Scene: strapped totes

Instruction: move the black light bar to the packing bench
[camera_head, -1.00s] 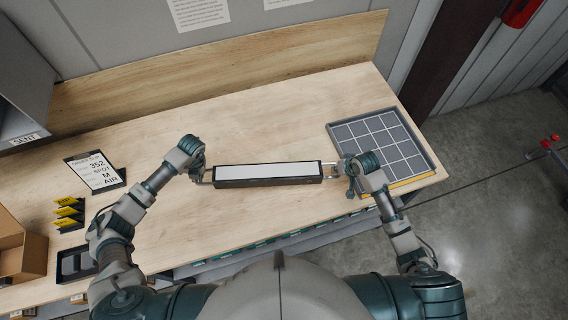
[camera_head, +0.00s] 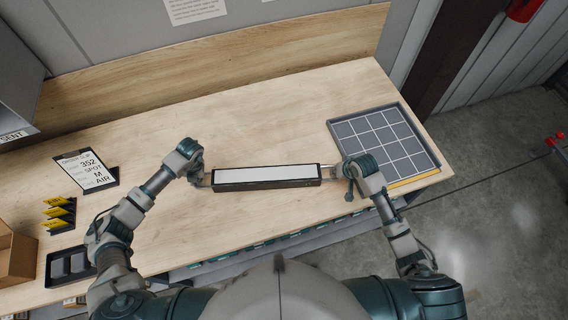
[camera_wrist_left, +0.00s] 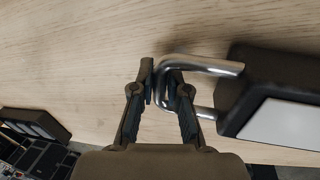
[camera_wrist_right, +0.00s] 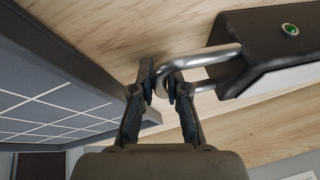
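The black light bar (camera_head: 265,187), with a pale top face, lies level across the front of the wooden packing bench (camera_head: 255,125). It has a metal loop handle at each end. My left gripper (camera_wrist_left: 160,88) has its fingers close on either side of the left handle (camera_wrist_left: 210,65), shut on it. My right gripper (camera_wrist_right: 160,82) is likewise shut on the right handle (camera_wrist_right: 205,57). A green button shows on the bar's end in the right wrist view. I cannot tell whether the bar touches the bench top or is just above it.
A grey gridded tray (camera_head: 385,145) lies right of my right gripper. At left are a label stand (camera_head: 87,172), yellow tags (camera_head: 58,213), a small black tray (camera_head: 70,265) and a cardboard box (camera_head: 15,258). The bench middle behind the bar is clear.

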